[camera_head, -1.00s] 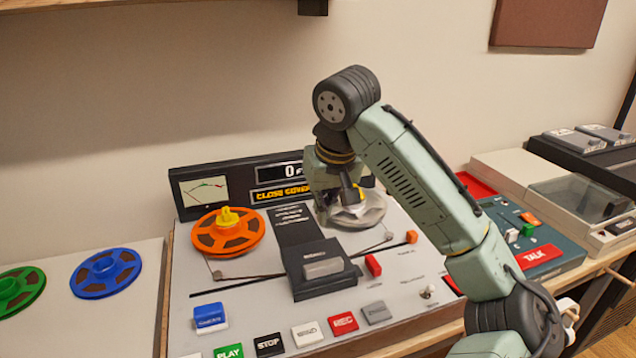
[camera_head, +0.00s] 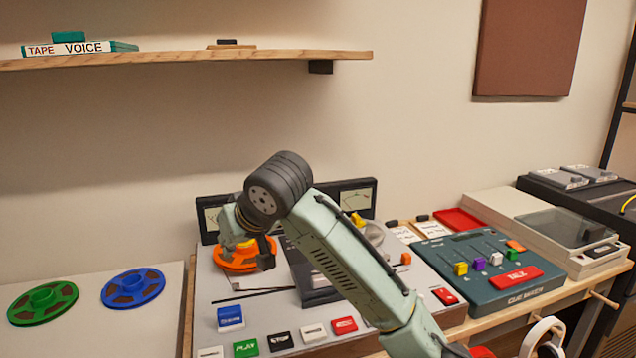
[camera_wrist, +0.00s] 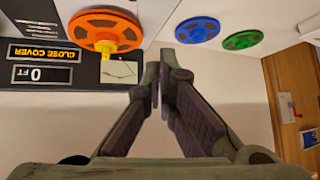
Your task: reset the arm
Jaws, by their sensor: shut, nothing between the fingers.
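My gripper (camera_head: 266,258) is in front of the orange reel (camera_head: 236,262) on the tape machine, and my arm hides part of the machine. In the wrist view my gripper's fingertips (camera_wrist: 161,78) meet with nothing between them. Whether the gripper touches anything cannot be told from the head view; in the wrist view the fingers look clear of the reel.
A green reel (camera_head: 43,301) and a blue reel (camera_head: 133,288) lie on the white surface at left. A wooden shelf (camera_head: 190,60) hangs above. A mixer with a TALK button (camera_head: 516,277) and a lidded turntable-like box (camera_head: 560,232) stand at right. The wall space between shelf and machine is clear.

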